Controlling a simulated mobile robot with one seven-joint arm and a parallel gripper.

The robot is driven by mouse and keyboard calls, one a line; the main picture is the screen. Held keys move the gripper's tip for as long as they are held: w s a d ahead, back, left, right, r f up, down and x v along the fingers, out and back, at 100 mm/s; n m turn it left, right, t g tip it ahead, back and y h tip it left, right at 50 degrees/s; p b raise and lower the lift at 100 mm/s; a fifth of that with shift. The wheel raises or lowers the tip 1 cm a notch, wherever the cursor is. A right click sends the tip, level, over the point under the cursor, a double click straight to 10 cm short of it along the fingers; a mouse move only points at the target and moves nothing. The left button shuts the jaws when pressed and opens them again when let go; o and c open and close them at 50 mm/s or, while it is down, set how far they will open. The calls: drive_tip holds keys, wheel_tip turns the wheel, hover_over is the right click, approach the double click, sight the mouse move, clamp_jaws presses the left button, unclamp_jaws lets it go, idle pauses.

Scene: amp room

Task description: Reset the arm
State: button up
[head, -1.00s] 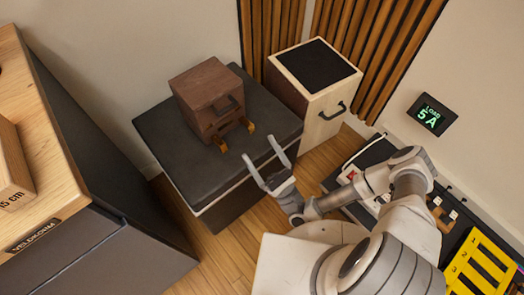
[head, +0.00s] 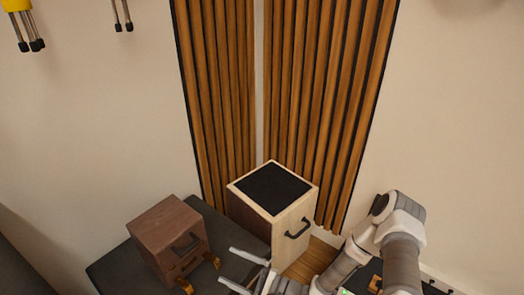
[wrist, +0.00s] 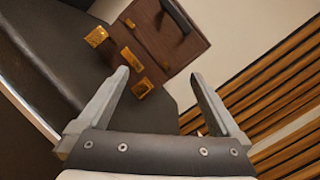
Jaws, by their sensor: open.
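My gripper (head: 240,270) is open and empty at the bottom of the head view, right of the brown wooden box and in front of the light wooden cabinet. In the wrist view, my gripper (wrist: 160,85) shows its two fingers spread wide, pointing towards the brown box with nothing between them. My arm reaches in from the lower right of the head view, bent at the elbow.
The brown wooden box (head: 168,232) with a dark handle and brass-coloured pieces at its base stands on a dark bench (head: 118,270). A light wooden cabinet (head: 292,228) with a black top stands beside it. Wooden slat panels (head: 325,100) cover the corner behind.

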drive_tip(key=w+d+r+n+g+h, duration=0.1)
drive_tip(key=w+d+r+n+h, duration=0.3)
drive_tip(key=w+d+n+h, duration=0.55)
drive_tip(key=w+d+r+n+t+h, duration=0.1)
drive_tip(key=d+r+h, duration=0.2)
drive_tip(key=d+r, duration=0.4)
drive_tip(key=w+d+r+h, duration=0.1)
drive_tip(key=d+r+h, duration=0.35)
drive_tip(key=r, duration=0.45)
drive_tip(key=s+d+r+n+h, duration=0.15)
drive_tip(key=s+d+r, duration=0.25)
drive_tip(key=s+r, duration=0.8)
drive_tip(key=s+a+r+n+g, duration=0.1)
drive_tip(key=s+a+r, duration=0.1)
drive_tip(key=s, duration=0.6)
drive_tip(key=s+a+r+n+g, duration=0.1)
drive_tip(key=s+r, duration=0.2)
drive_tip(key=s, duration=0.5)
wheel_tip(320, 180, up, 25)
drive_tip(key=p, duration=2.6)
drive_tip(key=shift+w+r+y, duration=0.2)
drive_tip(key=shift+w+y, duration=0.05)
drive_tip(key=shift+y, duration=0.2)
